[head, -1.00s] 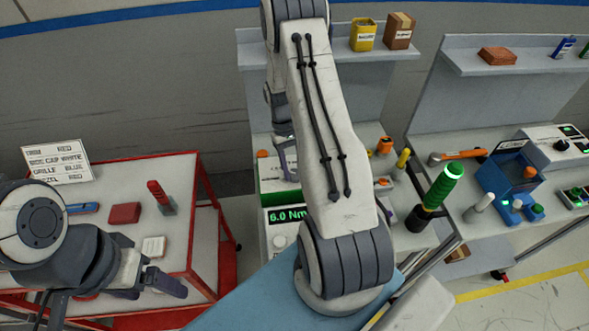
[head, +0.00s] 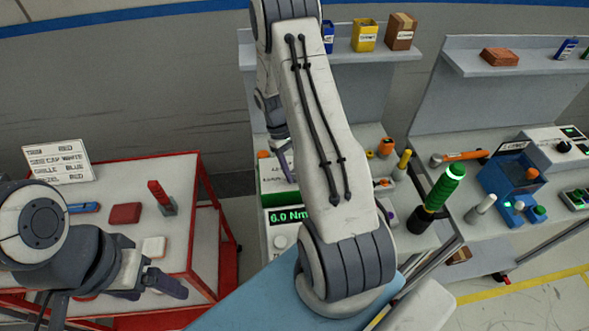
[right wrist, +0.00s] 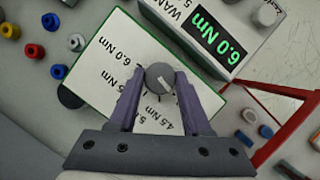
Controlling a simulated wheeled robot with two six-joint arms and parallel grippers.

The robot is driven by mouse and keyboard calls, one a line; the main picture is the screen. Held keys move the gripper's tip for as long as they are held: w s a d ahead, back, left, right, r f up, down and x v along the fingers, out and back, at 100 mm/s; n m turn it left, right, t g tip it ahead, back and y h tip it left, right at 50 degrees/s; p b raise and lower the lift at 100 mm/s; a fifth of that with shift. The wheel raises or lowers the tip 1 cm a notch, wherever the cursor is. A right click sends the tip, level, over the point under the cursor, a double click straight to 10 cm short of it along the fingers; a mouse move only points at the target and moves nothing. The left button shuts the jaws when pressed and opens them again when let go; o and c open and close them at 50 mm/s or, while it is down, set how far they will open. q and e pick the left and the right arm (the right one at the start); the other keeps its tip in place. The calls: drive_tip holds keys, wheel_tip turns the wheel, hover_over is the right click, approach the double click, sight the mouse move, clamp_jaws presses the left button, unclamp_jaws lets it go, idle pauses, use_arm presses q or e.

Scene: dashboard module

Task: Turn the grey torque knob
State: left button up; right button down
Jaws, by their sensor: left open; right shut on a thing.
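The grey torque knob (right wrist: 160,77) is on a white plate (right wrist: 120,20) with a green edge, in the right wrist view. My right gripper (right wrist: 160,84) is shut on the knob, one purple finger on each side. Torque labels surround the knob; the fingers partly cover some. Which label its white mark points to is unclear. The knob is hidden in the head view, where my right gripper (head: 283,160) shows only partly beside my arm. A display (right wrist: 217,37) reads 6.0 Nm; it also shows in the head view (head: 287,215). My left gripper (head: 152,288) is open and empty above the red-framed table.
The red-framed table (head: 120,180) at left holds a red block (head: 125,213) and a red-handled tool (head: 160,194). A green-handled driver (head: 444,188) stands right of my right arm. A blue fixture (head: 510,180) is on the right bench.

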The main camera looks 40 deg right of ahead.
drive_tip(key=shift+w, duration=0.1)
drive_tip(key=shift+c, duration=1.8)
unclamp_jaws()
drive_tip(key=b+v, duration=0.2)
drive_tip(key=v, duration=0.8)
drive_tip(key=shift+r+b, duration=0.3)
drive_tip(key=shift+b, duration=0.1)
drive_tip(key=shift+a, duration=0.1)
